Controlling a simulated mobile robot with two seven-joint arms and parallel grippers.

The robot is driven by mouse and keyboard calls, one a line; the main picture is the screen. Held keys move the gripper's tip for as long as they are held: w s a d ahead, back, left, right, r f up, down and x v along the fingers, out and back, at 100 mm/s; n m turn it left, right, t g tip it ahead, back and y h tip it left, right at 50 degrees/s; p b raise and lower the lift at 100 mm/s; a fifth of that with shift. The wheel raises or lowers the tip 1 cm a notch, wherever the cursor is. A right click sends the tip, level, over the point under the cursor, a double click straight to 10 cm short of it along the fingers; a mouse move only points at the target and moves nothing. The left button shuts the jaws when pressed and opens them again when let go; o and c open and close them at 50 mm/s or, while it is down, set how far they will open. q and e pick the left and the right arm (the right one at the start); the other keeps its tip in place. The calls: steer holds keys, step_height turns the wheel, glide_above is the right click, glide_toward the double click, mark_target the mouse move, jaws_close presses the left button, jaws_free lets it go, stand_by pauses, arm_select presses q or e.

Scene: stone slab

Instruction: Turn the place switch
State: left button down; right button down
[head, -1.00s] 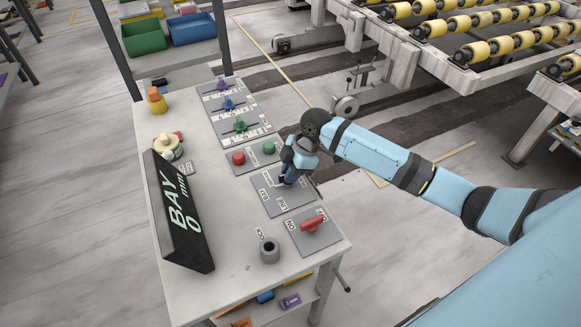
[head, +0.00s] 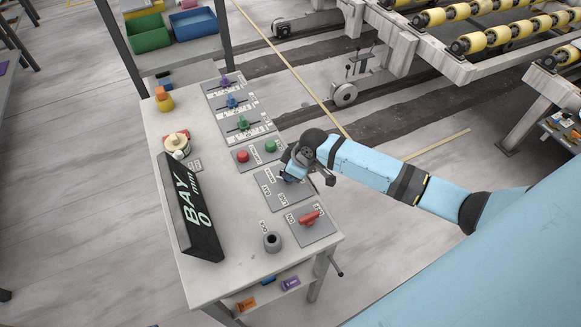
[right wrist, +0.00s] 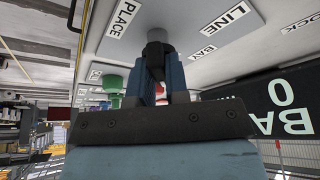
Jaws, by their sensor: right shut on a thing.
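The place switch is on a grey plate (head: 296,197) on the console, with labels PLACE (right wrist: 123,18), LINE (right wrist: 224,19) and BAY (right wrist: 202,53) around its dark grey knob (right wrist: 157,35). My right gripper (head: 289,178) is at this plate, and its blue fingers are shut on the knob in the right wrist view (right wrist: 157,60). In the head view the gripper and wrist hide the knob, so I cannot tell which label it points at. My left gripper is not in view.
A red handle (head: 309,217) sits on the plate nearer me, beside a grey cylinder (head: 272,241). Red (head: 243,156) and green (head: 270,146) buttons lie just beyond. The BAY 0 mm display (head: 190,208) stands on the left.

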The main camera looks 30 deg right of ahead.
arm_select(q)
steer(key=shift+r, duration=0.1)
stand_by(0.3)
arm_select(e)
steer(key=c, duration=1.1)
jaws_free()
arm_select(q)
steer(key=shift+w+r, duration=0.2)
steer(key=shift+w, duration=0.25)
arm_select(e)
steer(key=shift+r, duration=0.1)
